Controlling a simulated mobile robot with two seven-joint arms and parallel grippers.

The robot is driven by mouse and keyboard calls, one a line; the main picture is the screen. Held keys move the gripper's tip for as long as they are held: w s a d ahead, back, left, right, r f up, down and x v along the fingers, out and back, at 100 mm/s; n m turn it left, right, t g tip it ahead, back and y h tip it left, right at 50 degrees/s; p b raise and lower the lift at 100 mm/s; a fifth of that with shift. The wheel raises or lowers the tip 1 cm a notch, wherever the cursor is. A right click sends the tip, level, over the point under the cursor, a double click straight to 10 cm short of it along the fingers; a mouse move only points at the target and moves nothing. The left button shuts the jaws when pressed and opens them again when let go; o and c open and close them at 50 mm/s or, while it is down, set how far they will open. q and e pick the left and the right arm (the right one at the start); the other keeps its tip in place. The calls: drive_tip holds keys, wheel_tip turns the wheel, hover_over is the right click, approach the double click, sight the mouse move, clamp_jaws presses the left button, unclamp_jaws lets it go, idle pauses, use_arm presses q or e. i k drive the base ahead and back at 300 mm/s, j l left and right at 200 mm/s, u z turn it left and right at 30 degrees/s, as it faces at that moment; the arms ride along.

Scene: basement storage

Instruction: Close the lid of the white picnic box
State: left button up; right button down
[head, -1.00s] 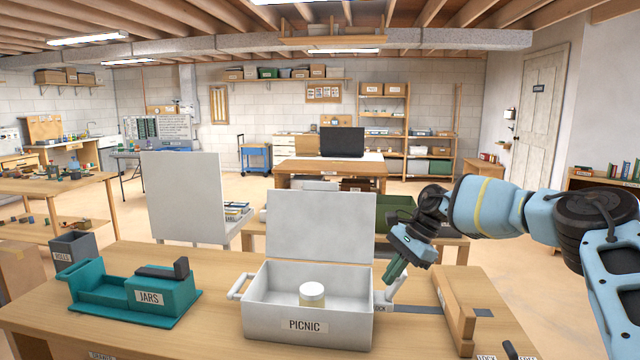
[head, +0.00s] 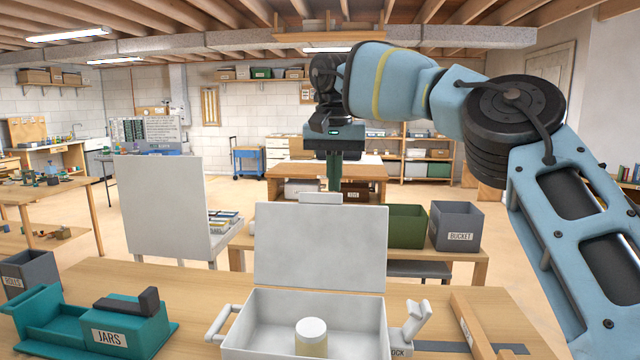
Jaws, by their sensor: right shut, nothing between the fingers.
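The white picnic box (head: 390,336) stands on the wooden table at the bottom middle of the head view. Its lid (head: 320,246) is open and stands upright at the back of the box, with a small tab on its top edge. A jar with a white cap (head: 311,338) stands inside. My right gripper (head: 335,184) points down at the lid's top edge, close to the tab. Its fingers are shut and empty. Their lower ends meet the lid edge in the picture, so I cannot tell whether they touch it. My left gripper is not in view.
A teal jars holder (head: 118,335) stands left of the box. A wooden rail (head: 470,325) lies to the right. A tall white panel (head: 172,205) stands behind on the left. A green bin (head: 405,226) and a grey bucket bin (head: 457,228) stand behind on the right.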

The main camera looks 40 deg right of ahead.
sight(319, 242)
drive_tip(key=i+l, duration=0.7)
drive_tip(key=l, duration=0.2)
